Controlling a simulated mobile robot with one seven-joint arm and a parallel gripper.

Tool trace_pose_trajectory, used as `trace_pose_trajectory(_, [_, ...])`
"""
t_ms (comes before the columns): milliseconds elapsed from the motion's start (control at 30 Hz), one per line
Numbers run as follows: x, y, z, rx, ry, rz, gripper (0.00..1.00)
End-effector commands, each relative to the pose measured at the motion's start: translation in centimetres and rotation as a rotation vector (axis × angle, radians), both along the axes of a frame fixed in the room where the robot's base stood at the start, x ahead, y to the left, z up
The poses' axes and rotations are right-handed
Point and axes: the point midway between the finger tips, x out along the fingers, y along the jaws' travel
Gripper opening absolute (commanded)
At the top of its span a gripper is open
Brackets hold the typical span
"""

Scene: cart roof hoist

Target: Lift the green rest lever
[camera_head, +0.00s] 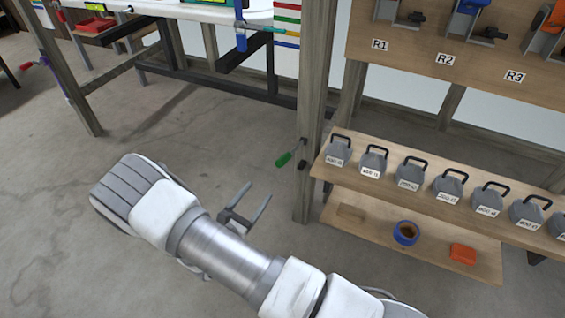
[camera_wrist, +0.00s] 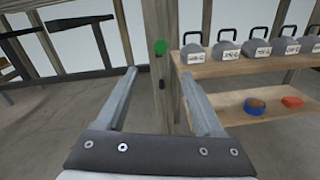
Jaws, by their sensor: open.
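The green rest lever (camera_head: 284,159) sticks out to the left from the wooden post (camera_head: 309,120), low down near the shelf's left end. In the wrist view its round green end (camera_wrist: 160,47) faces me, just above and between the fingertips in the picture. My gripper (camera_head: 250,200) is open and empty, to the left of and below the lever in the head view. In the wrist view its two fingers (camera_wrist: 161,84) point toward the post. Nothing is between the fingers, and they appear apart from the lever.
A wooden shelf (camera_head: 345,176) right of the post holds a row of grey weights with black handles. A lower board holds a blue ring (camera_head: 406,233) and an orange block (camera_head: 463,253). Labelled hooks line the upper panel. The concrete floor (camera_head: 150,130) left of the post is clear.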

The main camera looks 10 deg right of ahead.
Motion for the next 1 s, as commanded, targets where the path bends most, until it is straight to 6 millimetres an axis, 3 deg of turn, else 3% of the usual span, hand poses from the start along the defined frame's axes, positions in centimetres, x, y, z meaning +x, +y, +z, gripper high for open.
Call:
trace_pose_trajectory(600, [9.8, -8.4, -0.1, 0.002, -0.001, -0.006, 0.69])
trace_pose_trajectory(800, [11.4, -9.7, 0.0, 0.0, 0.001, -0.004, 0.69])
trace_pose_trajectory(1000, [11.8, -10.0, 0.0, 0.001, 0.001, -0.003, 0.69])
